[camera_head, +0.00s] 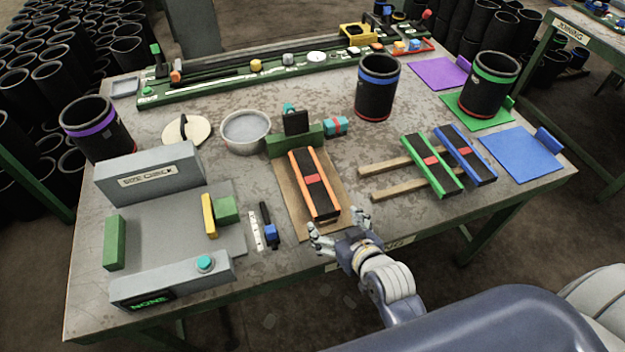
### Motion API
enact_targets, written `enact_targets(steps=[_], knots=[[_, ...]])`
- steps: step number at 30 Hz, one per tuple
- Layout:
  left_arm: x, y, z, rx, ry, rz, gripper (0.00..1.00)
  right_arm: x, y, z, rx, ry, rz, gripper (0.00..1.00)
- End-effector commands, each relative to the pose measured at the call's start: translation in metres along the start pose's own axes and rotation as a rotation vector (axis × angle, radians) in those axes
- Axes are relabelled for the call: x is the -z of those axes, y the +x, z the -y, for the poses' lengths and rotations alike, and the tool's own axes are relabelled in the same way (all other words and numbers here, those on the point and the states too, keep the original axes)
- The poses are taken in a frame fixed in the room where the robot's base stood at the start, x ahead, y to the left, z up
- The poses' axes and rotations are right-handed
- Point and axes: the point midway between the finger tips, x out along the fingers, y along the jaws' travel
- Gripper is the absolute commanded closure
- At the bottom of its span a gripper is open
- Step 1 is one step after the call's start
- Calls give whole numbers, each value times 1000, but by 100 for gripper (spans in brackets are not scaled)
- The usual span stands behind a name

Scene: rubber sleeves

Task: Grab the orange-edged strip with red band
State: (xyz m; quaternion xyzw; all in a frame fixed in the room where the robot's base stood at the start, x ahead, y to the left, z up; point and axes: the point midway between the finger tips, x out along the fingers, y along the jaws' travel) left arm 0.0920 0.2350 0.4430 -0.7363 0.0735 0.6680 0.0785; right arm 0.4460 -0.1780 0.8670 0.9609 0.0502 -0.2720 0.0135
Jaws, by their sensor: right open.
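The orange-edged strip (302,172) is black with a red band (313,178) across its middle. It lies lengthwise on a brown board (285,192) near the middle of the table. My right gripper (338,226) is at the table's front edge, just in front of the strip's near end. Its fingers are spread and nothing shows between them. It looks close to the strip, but I cannot tell whether they touch. My left gripper is not in view.
Green-edged (417,150) and blue-edged (477,165) strips lie on wooden rails (383,190) to the right. A grey size-check fixture (150,175) stands left. Black sleeves with purple (103,135), blue (376,98) and green (488,95) bands stand around. A metal bowl (246,146) sits behind.

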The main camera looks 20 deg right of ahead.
Motion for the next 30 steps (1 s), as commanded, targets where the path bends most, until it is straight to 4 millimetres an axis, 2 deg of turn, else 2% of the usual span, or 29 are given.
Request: enact_targets(steps=[3,10,14,21,30], knots=[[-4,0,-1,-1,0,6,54,16,13,-2,-27,16,-118,18],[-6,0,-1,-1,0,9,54,32,21,-6,-61,28,-239,18],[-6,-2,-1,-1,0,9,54,37,31,-7,-65,29,-254,18],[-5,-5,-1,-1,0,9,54,46,64,-9,-65,29,-253,18],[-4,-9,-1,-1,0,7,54,51,82,-9,-65,28,-252,18]])
